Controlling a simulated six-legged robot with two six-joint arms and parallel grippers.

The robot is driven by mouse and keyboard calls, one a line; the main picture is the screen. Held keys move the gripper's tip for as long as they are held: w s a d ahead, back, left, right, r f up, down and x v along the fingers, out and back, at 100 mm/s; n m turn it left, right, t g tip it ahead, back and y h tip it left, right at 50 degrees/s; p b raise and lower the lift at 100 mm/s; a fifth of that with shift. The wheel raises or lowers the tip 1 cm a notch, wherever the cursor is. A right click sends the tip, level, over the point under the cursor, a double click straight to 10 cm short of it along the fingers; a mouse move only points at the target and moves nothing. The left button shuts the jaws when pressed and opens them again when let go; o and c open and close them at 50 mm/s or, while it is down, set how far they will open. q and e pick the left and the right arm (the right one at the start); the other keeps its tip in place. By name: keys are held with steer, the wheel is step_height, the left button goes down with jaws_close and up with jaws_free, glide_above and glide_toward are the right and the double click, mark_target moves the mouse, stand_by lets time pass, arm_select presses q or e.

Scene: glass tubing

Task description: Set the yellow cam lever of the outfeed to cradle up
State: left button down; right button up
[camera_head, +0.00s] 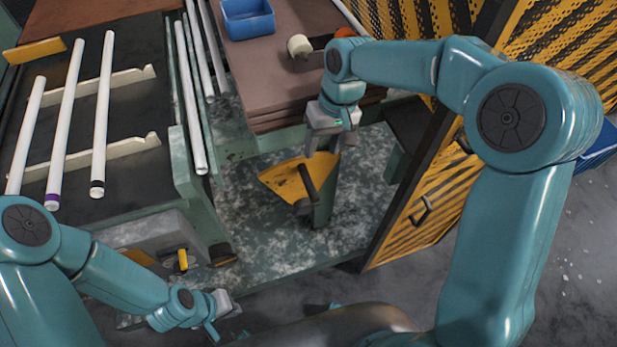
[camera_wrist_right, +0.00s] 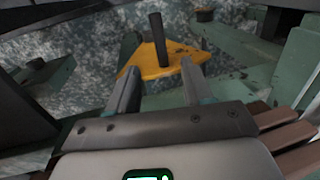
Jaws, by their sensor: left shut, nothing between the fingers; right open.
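A yellow fan-shaped plate (camera_head: 283,182) with a dark rod-like handle (camera_head: 307,184) sits low at the middle. In the right wrist view the plate (camera_wrist_right: 160,66) and its upright dark handle (camera_wrist_right: 158,40) lie just beyond the fingertips. My right gripper (camera_head: 325,143) is open above the plate's far edge, with nothing between its fingers; its fingers also show in the right wrist view (camera_wrist_right: 160,80). A smaller yellow lever (camera_head: 183,260) stands on the grey box at left. I cannot tell which yellow part is the cam lever. My left gripper (camera_head: 215,318) is shut and empty, near the bottom edge.
Several white tubes (camera_head: 68,115) lie on notched rails over the dark bed at left. A blue bin (camera_head: 248,18) and a white roll (camera_head: 299,45) are on the brown table top. A yellow-black mesh door (camera_head: 425,205) stands open at right. Mottled floor surrounds the plate.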

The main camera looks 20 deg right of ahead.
mark_target(311, 186)
steer(key=f, duration=0.4)
steer(key=a+f, duration=0.1)
steer(key=f, duration=0.3)
steer(key=s+a+f, duration=0.1)
steer(key=f, duration=0.3)
steer(key=shift+f+p, duration=0.15)
steer(key=shift+p, duration=0.15)
steer(key=shift+w+a+f, duration=0.2)
steer(key=shift+w+f, duration=0.1)
steer(key=shift+f, duration=0.35)
steer(key=shift+s, duration=0.15)
jaws_close()
